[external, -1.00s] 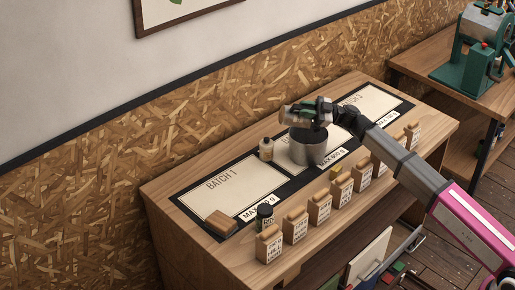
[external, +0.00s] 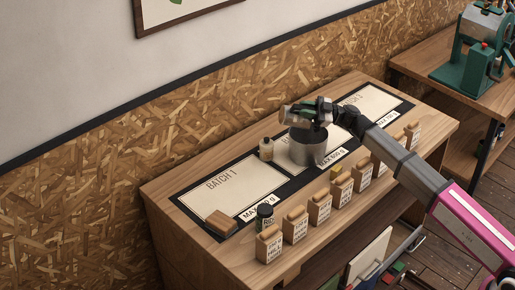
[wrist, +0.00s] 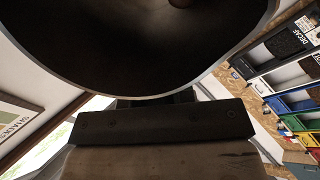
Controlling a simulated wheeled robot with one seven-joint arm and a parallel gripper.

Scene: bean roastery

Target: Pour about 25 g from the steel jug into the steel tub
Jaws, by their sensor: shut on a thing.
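The steel tub (external: 307,150) stands upright on the middle mat of the bench. My gripper (external: 312,111) is directly above it, shut on the steel jug and holding it tilted over the tub's mouth. In the external view the jug is small and mostly covered by the gripper. In the wrist view the jug (wrist: 75,88) fills the top, its curved rim and dark inside facing the camera. My gripper's dark jaw part (wrist: 160,122) shows just below it. I cannot tell how much is in the jug or the tub, and no falling stream is clear.
A dark-lidded jar (external: 265,217) and several labelled tan bags (external: 295,226) line the front edge. A wooden block (external: 221,222) lies on the left mat. The Batch 1 mat (external: 235,185) is otherwise clear.

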